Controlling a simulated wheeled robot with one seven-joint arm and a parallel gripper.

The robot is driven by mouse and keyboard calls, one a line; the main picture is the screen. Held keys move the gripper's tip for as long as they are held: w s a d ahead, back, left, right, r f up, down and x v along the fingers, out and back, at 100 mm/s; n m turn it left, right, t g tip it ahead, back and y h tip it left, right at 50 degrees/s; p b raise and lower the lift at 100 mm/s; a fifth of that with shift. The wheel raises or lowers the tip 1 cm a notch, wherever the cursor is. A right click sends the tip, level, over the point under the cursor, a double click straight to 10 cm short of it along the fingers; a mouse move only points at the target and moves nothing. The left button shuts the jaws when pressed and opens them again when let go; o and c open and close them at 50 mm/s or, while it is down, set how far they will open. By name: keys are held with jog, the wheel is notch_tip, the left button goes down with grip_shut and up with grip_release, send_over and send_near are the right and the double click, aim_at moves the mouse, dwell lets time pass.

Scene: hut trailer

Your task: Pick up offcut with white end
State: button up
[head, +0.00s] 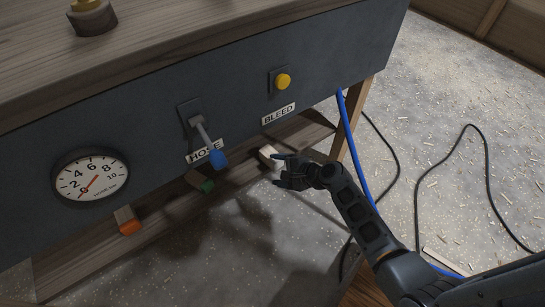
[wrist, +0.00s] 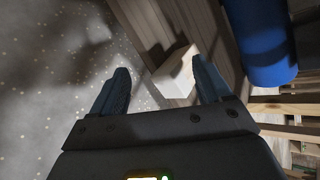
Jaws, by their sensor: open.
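The offcut with the white end (head: 268,155) lies on the low wooden shelf under the grey panel, its pale end toward me and partly behind my gripper in the head view. In the wrist view the white-ended offcut (wrist: 176,72) shows beyond and between the two fingertips, nearer the right one. My gripper (head: 279,172) is open and empty, close in front of that end; I cannot tell whether a finger touches it. In the wrist view my gripper (wrist: 162,85) shows both dark fingers spread apart.
An offcut with a green end (head: 205,185) and one with an orange end (head: 130,226) lie further left on the shelf. A blue-tipped lever (head: 217,158) hangs above. A blue hose (head: 352,145) runs down right of my gripper. The speckled floor in front is open.

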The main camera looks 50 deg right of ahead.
jog(key=s+d+f+n+g+h, duration=0.1)
jog(key=s+n+g, duration=0.2)
jog(key=n, duration=0.8)
jog(key=s+d+f+n+g, duration=0.15)
jog(key=n+g, duration=0.25)
jog(key=n, duration=0.7)
jog(key=w+b, duration=0.1)
jog(key=w, duration=0.2)
jog(key=w+d+b, duration=0.1)
jog(key=w, duration=0.3)
jog(key=w+b, duration=0.1)
jog(key=w, duration=0.2)
jog(key=shift+w+d+r, duration=0.2)
jog(key=shift+w+d, duration=0.15)
jog(key=shift+w, duration=0.05)
jog(key=shift+w+f+b, duration=0.15)
jog(key=shift+f+b, duration=0.3)
jog(key=shift+b, duration=0.15)
jog(key=c, duration=1.1)
jog(key=shift+o, duration=0.2)
jog(key=shift+r, duration=0.15)
